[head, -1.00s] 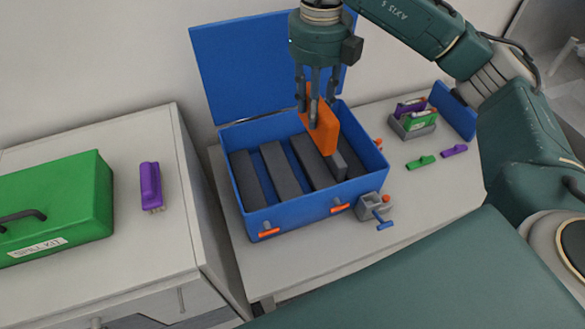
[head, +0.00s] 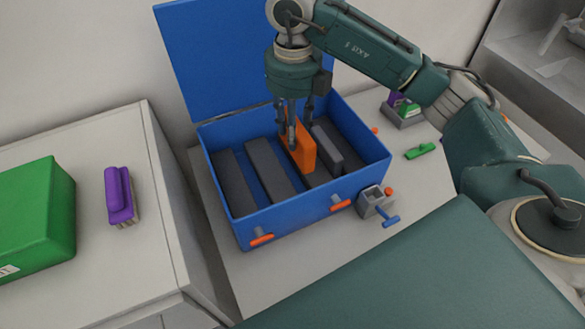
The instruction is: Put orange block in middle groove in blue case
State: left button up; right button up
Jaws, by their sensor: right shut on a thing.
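The blue case (head: 305,211) stands open on the table, its lid (head: 215,65) raised at the back. Dark grey bars run front to back inside it, with grooves between them. My right gripper (head: 293,143) points down into the case, shut on the upright orange block (head: 304,157). The block is near the middle of the case, between a dark bar (head: 271,170) on its left and another (head: 329,150) on its right. Its lower end is low among the bars; whether it touches the groove floor is unclear. My left gripper is not in view.
A grey fixture with a blue handle (head: 378,203) sits at the case's front right corner. A green piece (head: 420,151) and a small rack (head: 403,111) lie farther right. On the left cabinet are a purple object (head: 119,194) and a green box (head: 36,213).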

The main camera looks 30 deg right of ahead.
notch_tip(320, 180, down, 13)
jog(key=shift+r+p, duration=0.1)
jog(key=shift+p, duration=1.15)
jog(key=shift+w+f, duration=0.1)
jog(key=shift+f, duration=0.2)
jog(key=shift+f, duration=0.15)
jog(key=o, duration=0.8)
